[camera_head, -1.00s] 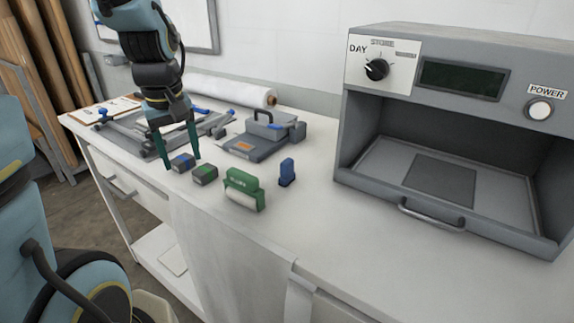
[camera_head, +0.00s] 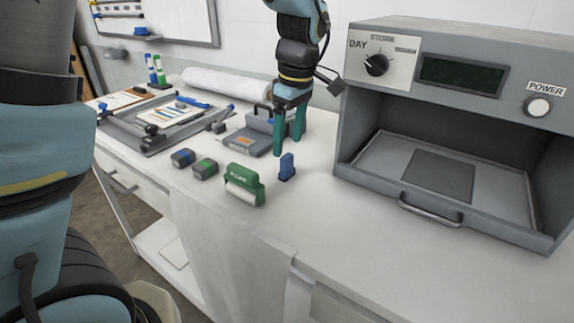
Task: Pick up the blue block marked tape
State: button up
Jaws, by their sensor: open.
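A small blue upright block (camera_head: 287,167) stands on the white table, right of the green roller-like piece. Any marking on it is too small to read. A low dark block with a blue band (camera_head: 183,158) lies farther left, beside a similar one with a green band (camera_head: 205,168); I cannot read their labels either. My gripper (camera_head: 288,145) points down with its two green fingers apart and nothing visible between them. In the picture its fingertips are just above the blue upright block's top; I cannot tell the exact height or depth gap.
The green piece with a white roller (camera_head: 243,184) stands close left of the blue upright block. A grey device with a handle (camera_head: 250,140) is behind. The front table area is clear.

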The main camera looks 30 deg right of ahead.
aim_at(287, 156)
jog(key=shift+w+f+p, duration=0.2)
jog(key=shift+f+p, duration=0.35)
jog(key=shift+f, duration=0.95)
jog(key=shift+w+f+p, duration=0.2)
jog(key=shift+f+p, duration=0.35)
jog(key=shift+f, duration=0.95)
jog(key=shift+c, duration=0.2)
grip_shut()
